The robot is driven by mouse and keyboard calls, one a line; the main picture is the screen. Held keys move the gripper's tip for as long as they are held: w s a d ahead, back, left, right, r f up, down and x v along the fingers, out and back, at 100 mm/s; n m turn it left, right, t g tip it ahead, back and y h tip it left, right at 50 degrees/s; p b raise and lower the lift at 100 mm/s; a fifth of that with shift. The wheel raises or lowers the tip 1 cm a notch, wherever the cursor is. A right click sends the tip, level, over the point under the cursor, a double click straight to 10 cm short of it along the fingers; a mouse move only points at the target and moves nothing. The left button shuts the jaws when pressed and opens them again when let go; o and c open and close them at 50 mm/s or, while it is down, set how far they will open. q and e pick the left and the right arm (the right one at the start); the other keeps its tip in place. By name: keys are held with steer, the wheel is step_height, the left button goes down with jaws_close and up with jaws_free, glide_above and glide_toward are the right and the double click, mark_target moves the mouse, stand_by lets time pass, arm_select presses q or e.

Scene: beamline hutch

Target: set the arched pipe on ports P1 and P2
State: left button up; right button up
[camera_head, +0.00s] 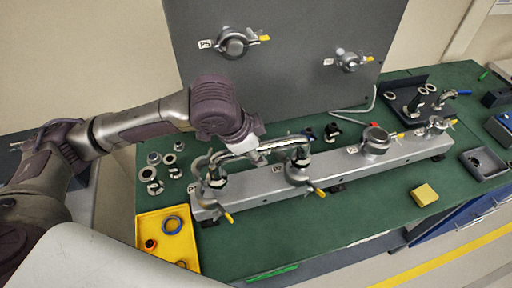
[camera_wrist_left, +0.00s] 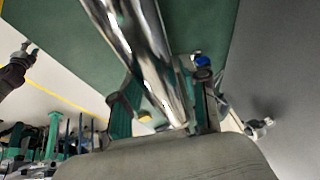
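The shiny arched pipe (camera_head: 240,148) spans between the two left ports of the grey rail in the head view. Its left end is at port P1 (camera_head: 214,184) and its right end at port P2 (camera_head: 298,168). I cannot tell whether the ends touch the ports. Both ports have open-looking clamps with yellow-orange handles hanging at the front. My left gripper (camera_head: 258,156) reaches the pipe's middle from behind. In the left wrist view the pipe (camera_wrist_left: 140,45) runs between the fingers, which appear closed on it. My right gripper does not clearly show.
The grey rail (camera_head: 350,160) carries another capped port (camera_head: 376,138) farther right. A grey panel (camera_head: 290,70) stands behind. A yellow tray (camera_head: 150,228) with rings lies front left, loose clamps and rings behind it. A yellow block (camera_head: 424,194) sits front right.

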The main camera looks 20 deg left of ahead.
arm_select(q)
steer(key=shift+o, duration=0.8)
